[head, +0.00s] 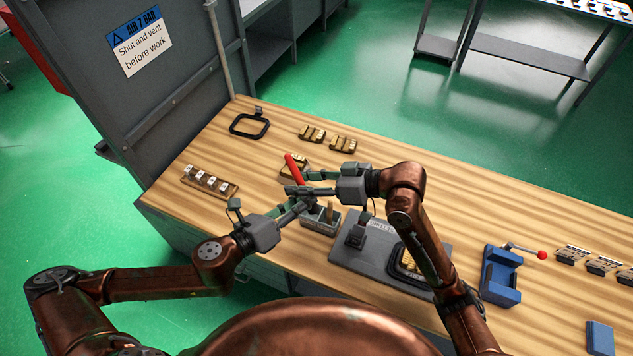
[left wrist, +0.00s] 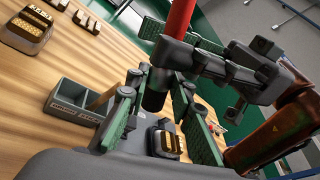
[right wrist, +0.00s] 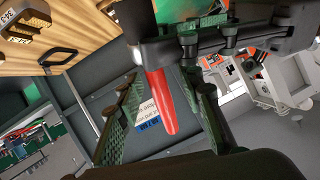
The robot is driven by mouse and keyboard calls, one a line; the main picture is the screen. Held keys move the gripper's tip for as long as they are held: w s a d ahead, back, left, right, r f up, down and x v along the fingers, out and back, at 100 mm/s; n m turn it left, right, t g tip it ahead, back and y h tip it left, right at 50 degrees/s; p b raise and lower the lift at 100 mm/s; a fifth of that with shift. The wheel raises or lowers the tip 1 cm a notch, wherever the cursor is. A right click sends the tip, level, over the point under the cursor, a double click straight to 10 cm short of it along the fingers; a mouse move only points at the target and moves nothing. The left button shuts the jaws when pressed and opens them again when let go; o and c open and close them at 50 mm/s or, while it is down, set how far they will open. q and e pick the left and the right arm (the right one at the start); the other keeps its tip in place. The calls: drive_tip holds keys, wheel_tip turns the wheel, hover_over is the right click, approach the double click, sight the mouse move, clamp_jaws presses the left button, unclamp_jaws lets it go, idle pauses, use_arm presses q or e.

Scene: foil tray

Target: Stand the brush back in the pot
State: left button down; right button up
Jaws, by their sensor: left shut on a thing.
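The brush has a red handle (head: 294,166) and a black lower part (left wrist: 157,92). My left gripper (head: 303,203) is shut on the black part, with the red handle rising above it. My right gripper (head: 300,183) is open around the red handle (right wrist: 158,100), with a gap beside it in the right wrist view. A grey box with compartments (head: 318,226) stands on the bench just below the grippers; it is the only pot-like thing I see. It also shows in the left wrist view (left wrist: 82,98), with a wooden piece in it. The grippers partly hide it in the head view.
A grey mat (head: 355,263) to the right bears a black-framed tray (head: 401,262). A blue fixture (head: 498,277) with a red-knobbed lever stands further right. Several small brass blocks (head: 342,144) and a block rack (head: 210,181) lie behind and left. A grey cabinet panel (head: 160,90) borders the left.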

drive_tip(key=shift+w+a+f, duration=0.1)
drive_tip(key=shift+a+f, duration=0.1)
drive_tip(key=shift+a, duration=0.3)
drive_tip(key=shift+c, duration=0.7)
clamp_jaws()
use_arm(q)
drive_tip(key=c, duration=1.6)
unclamp_jaws()
